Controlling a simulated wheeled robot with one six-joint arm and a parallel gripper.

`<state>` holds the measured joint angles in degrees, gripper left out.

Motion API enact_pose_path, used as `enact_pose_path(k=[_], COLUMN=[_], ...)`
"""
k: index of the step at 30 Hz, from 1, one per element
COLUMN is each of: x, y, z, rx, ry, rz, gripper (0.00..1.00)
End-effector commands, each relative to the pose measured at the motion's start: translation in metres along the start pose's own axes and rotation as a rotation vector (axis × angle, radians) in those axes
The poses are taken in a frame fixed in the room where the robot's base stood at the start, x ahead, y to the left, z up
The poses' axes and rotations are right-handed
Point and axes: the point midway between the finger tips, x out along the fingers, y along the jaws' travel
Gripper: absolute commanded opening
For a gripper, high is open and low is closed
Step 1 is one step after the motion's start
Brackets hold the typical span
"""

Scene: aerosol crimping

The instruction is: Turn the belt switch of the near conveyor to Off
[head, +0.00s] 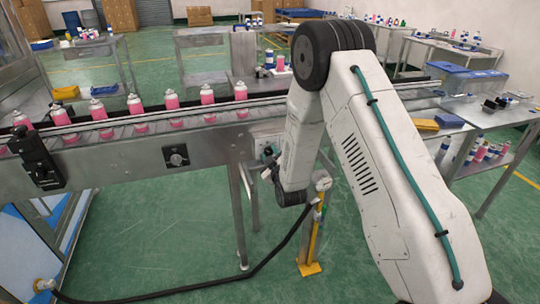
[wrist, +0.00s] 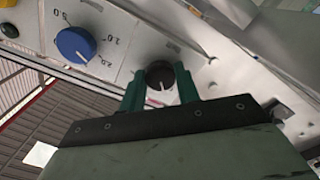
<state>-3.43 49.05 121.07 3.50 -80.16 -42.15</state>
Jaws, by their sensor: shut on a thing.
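In the wrist view, a black round knob (wrist: 161,73) sits on the light panel (wrist: 122,22) between my gripper's two green fingers. My gripper (wrist: 160,87) is shut on this knob, one finger on each side. A pale mark shows low on the knob's face; no Off or On lettering is readable there. In the head view, my gripper (head: 268,163) is at the panel on the side of the near conveyor (head: 212,146), mostly hidden by my arm. The knob cannot be made out there.
A blue dial (wrist: 75,43) with printed numbers is beside the black knob, and a yellow button (wrist: 8,3) is at the corner. Pink cans (head: 171,99) stand in a row on the belt. A yellow post (head: 314,235) stands below.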

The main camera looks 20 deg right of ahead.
Motion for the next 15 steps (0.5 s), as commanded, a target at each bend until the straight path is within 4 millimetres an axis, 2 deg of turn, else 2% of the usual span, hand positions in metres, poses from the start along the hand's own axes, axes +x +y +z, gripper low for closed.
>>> enact_pose_path(k=[6, 15], x=[-0.0005, -0.0005], y=[-0.0004, -0.0005], z=[0.0002, 0.0002], rx=[-0.103, -0.161], ry=[0.000, 0.000], rz=[-0.001, -0.002], gripper=[0.09, 0.09])
